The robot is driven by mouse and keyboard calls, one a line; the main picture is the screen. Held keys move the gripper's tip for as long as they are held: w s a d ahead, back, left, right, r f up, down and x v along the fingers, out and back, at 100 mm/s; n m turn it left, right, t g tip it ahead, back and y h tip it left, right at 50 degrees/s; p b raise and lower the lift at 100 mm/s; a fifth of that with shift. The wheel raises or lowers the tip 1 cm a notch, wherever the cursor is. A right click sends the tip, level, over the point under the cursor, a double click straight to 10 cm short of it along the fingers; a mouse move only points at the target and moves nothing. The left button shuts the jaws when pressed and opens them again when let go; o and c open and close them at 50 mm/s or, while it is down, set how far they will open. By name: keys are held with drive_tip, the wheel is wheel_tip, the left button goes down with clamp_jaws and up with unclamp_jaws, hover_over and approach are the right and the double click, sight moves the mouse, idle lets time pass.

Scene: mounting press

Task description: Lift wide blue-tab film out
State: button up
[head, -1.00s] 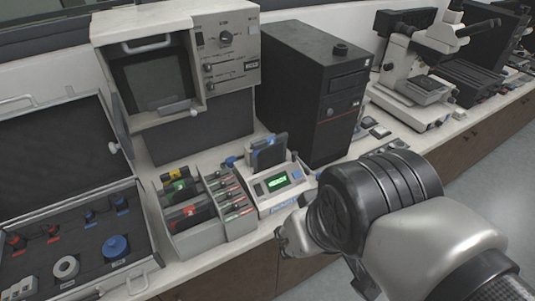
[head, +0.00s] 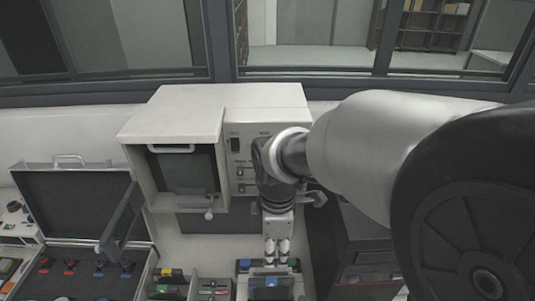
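My gripper (head: 276,256) points down in the head view, with its fingertips at the top of the small mounting press (head: 250,294) on the bench. Blue shows at the left end (head: 245,266) and near the right end of the dark upright part in the press, which I take as the wide blue-tab film. The fingers hide its middle. I cannot tell if they touch it or how far they are apart. The front of the press is cut off by the lower picture edge.
A rack with colour-tabbed pieces (head: 172,275) and a grey slotted holder (head: 214,288) stand left of the press. A light box-shaped instrument (head: 170,115) rises behind. A dark case (head: 310,225) stands close on the right. An open case (head: 75,200) lies far left.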

sight(271, 280)
wheel_tip(271, 280, down, 11)
drive_tip(key=shift+s+a+b, duration=0.1)
drive_tip(key=shift+a+b, duration=0.05)
drive_tip(key=shift+b, duration=0.95)
drive_tip(key=f, duration=0.1)
drive_tip(key=f+b, duration=0.1)
drive_tip(key=f, duration=0.3)
drive_tip(key=shift+a, duration=0.3)
drive_tip(key=shift+r, duration=0.1)
drive_tip(key=shift+c, duration=0.2)
clamp_jaws()
